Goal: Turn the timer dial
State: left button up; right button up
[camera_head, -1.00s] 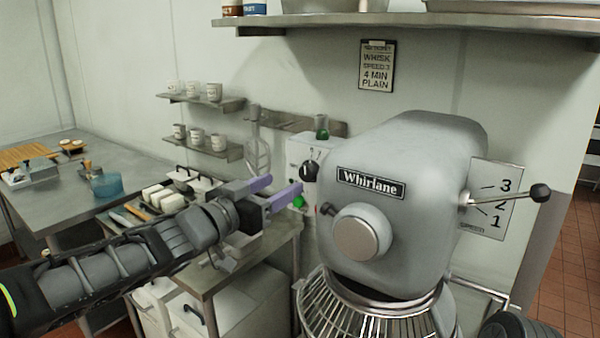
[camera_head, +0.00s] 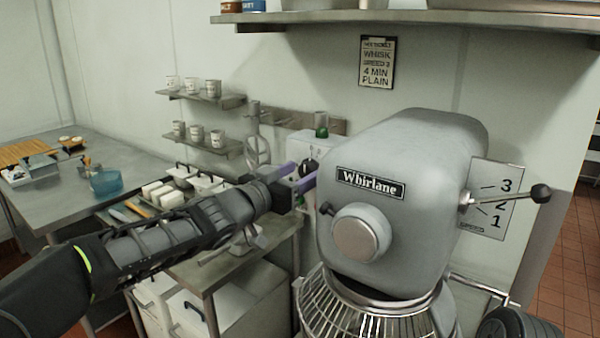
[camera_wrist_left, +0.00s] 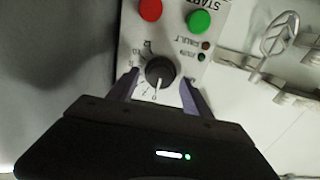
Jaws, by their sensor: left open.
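The timer dial (camera_wrist_left: 160,72) is a black knob with a white pointer line on a white control panel (camera_wrist_left: 186,52). In the left wrist view it sits between the two purple fingers of my left gripper (camera_wrist_left: 158,88), which are open with a finger on either side. I cannot tell whether either finger touches it. In the head view the dial (camera_head: 308,168) shows just above the left gripper (camera_head: 303,184), beside the mixer (camera_head: 400,200). My right gripper is in neither view.
A red button (camera_wrist_left: 150,10) and a green button (camera_wrist_left: 199,22) are on the panel close to the fingers. The mixer's grey body stands just right of the left gripper. A side table (camera_head: 240,262) with trays lies below the left arm.

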pick_arm(q)
jog(key=shift+c, duration=0.2)
grip_shut()
dwell(0.5)
